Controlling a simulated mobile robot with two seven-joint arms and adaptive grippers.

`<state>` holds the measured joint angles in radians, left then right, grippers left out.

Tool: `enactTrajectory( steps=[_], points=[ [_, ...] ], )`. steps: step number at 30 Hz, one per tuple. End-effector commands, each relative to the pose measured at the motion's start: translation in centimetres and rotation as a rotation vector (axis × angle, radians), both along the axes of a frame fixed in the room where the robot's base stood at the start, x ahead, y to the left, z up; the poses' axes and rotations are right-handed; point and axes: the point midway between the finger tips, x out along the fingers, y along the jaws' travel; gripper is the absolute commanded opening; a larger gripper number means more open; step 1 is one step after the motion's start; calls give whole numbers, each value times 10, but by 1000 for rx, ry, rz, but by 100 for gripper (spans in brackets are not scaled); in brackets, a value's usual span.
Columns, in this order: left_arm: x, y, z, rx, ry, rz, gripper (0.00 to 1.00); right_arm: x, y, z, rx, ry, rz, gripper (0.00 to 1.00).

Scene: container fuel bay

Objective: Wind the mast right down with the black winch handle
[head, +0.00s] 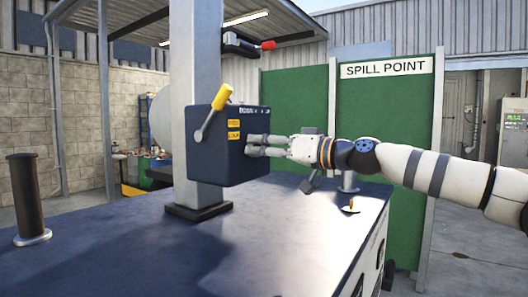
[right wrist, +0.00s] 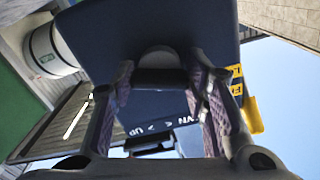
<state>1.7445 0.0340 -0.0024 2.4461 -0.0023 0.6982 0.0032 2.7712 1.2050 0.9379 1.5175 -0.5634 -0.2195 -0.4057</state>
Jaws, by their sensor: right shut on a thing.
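The grey mast (head: 195,75) stands upright on the dark bench. A dark blue winch box (head: 212,165) is fixed to it, with a yellow-gripped lever (head: 213,112) on its front face. My right gripper (head: 255,143) is at the box's right side. In the right wrist view my right gripper (right wrist: 160,82) is shut on a dark crossbar, which looks like the black winch handle (right wrist: 160,76); a round grey end shows behind it against the box. UP and DOWN lettering is partly visible. My left gripper is out of view.
A red-ended crank (head: 248,44) sits higher on the mast. A black cylinder (head: 24,195) stands at the bench's left. A small brass-coloured fitting (head: 351,206) is near the right edge. The bench's front middle is clear. Green SPILL POINT panels (head: 385,155) stand behind.

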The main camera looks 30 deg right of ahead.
Motion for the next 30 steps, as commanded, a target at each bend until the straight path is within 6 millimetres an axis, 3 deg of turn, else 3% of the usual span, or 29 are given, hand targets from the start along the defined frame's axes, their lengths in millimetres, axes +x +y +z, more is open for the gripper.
enactTrajectory(
  steps=[15, 30],
  points=[
    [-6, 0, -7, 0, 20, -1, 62, 0, 0, 0, -276, -114, -1, 13],
    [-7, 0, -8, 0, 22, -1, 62, 0, 0, 0, -321, -133, 0, 13]
  ],
)
